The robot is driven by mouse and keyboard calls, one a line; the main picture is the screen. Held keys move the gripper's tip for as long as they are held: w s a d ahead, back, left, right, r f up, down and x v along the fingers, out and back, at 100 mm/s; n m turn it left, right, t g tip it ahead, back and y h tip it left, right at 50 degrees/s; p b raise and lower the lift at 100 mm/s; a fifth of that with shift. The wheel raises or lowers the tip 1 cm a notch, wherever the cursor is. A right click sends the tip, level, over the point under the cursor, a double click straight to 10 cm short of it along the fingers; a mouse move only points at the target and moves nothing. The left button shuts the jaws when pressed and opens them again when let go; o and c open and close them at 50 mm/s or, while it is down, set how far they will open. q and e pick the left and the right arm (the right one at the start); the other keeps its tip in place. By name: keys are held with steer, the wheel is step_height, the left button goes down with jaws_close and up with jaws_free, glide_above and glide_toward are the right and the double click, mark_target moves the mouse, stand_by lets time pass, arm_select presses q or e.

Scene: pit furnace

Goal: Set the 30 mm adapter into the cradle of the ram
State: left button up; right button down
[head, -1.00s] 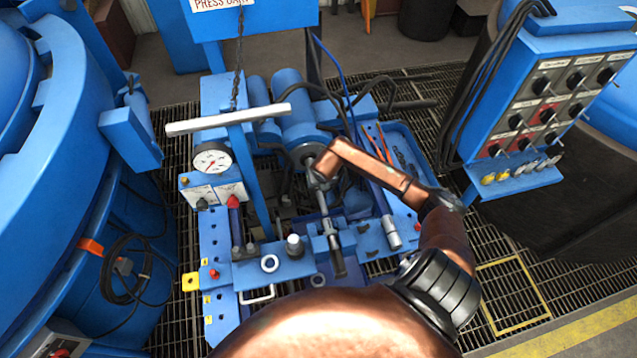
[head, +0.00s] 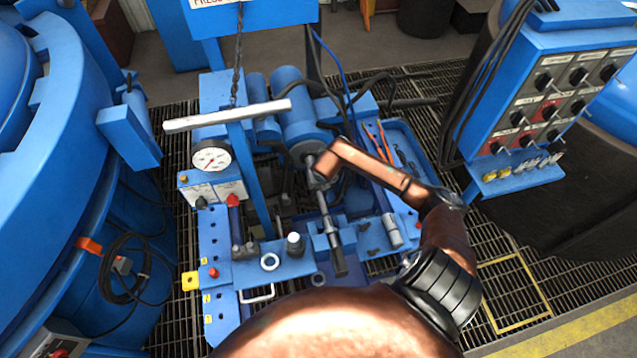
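The ram (head: 302,120) is a blue cylinder with a dark front end, lying on the blue press bench. A grey stepped rod (head: 330,225) runs from near its front end toward me, over a small blue block (head: 318,243) that may be the cradle. I cannot tell whether an adapter is in it. Short grey cylinders stand on the bench, one at the left (head: 295,244) and one at the right (head: 391,231); neither shows a readable size. My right arm reaches in from below, its end (head: 319,175) at the ram's front; its fingers are not distinguishable. My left gripper is out of view.
A pressure gauge (head: 212,158) and a pale crossbar (head: 228,116) stand left of the ram.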

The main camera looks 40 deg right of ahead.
steer(key=c, duration=1.6)
jaws_free()
steer(key=shift+r, duration=0.15)
steer(key=shift+o, duration=1.1)
steer(key=shift+s+f, duration=0.1)
steer(key=shift+f, duration=0.1)
steer(key=v, duration=1.2)
steer(key=shift+r, duration=0.1)
